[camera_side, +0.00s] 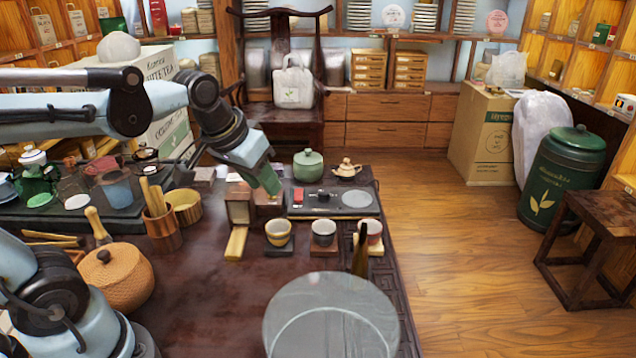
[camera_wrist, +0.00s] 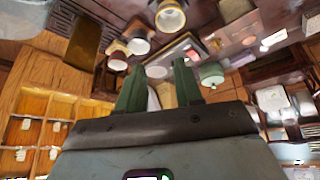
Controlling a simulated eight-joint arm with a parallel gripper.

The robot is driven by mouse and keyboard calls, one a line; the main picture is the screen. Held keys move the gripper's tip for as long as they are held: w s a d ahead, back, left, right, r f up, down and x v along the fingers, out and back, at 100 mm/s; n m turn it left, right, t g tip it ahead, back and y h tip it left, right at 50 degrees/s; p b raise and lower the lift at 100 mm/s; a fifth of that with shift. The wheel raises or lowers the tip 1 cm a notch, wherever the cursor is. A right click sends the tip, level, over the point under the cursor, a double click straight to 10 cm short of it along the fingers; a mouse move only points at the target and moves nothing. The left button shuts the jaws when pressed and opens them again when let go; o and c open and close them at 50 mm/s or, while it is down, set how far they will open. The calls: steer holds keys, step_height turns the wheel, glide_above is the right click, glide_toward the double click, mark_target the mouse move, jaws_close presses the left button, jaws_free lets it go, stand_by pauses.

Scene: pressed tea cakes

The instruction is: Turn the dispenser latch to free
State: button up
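A dark flat unit (camera_side: 335,210) lies on the table, with a red block, a small dark knob-like part (camera_side: 322,194) and a grey round plate on top. This may be the dispenser and its latch; I cannot tell for sure. The unit also shows beyond my fingers in the wrist view (camera_wrist: 176,52). My gripper (camera_side: 270,187) points down beside the unit's left end, above a small wooden block. In the wrist view my gripper (camera_wrist: 159,66) has its two green fingers apart, with nothing seen held between them. The fingertips' contact with anything is hidden in the side view.
A green lidded jar (camera_side: 308,165) and a small teapot (camera_side: 346,168) stand behind the unit. Three cups, including a yellow one (camera_side: 278,233), stand in front. A bamboo holder (camera_side: 163,232) and woven pot (camera_side: 118,277) are at left. A glassy disc (camera_side: 330,318) fills the foreground.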

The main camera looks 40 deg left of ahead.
steer(key=w+a+f+n+g, duration=0.2)
steer(key=w+a+n+g, duration=0.4)
steer(key=w+a, duration=0.8)
steer(key=shift+n+t, duration=0.3)
steer(key=shift+n, duration=0.2)
steer(key=f, duration=0.3)
steer(key=s+f, duration=0.1)
steer(key=f, duration=0.7)
steer(key=shift+s+a+f, duration=0.2)
steer(key=shift+a, duration=0.15)
jaws_close()
